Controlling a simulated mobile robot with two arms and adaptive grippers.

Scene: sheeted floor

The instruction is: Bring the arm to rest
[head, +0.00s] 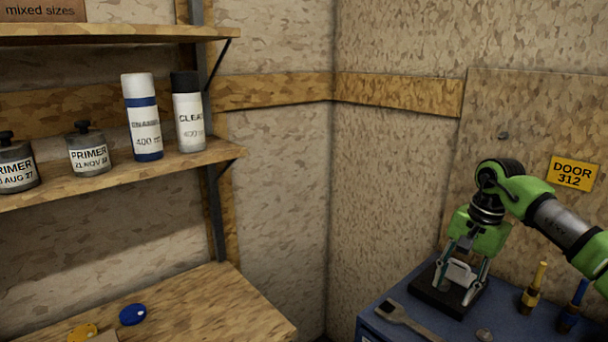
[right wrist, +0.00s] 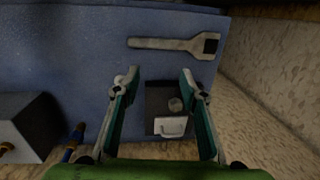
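My right gripper (head: 455,292) points down over the blue bench top at the lower right; it also shows in the right wrist view (right wrist: 161,76). Its two fingers are spread wide with nothing gripped between them. Below and between the fingers is a dark block (right wrist: 158,96) with a small grey knob (right wrist: 175,104) and a pale handle-like piece (right wrist: 170,126). The dark block also shows in the head view (head: 427,290), partly hidden by the fingers. Whether the fingertips touch it I cannot tell. My left gripper is in neither view.
A wrench (head: 408,320) lies on the blue bench top (head: 372,318). Yellow-handled (head: 535,285) and blue-handled (head: 573,305) tools stand to the right. Wooden shelves (head: 120,182) at left hold primer jars and two cans (head: 142,120). A wall stands close behind the bench.

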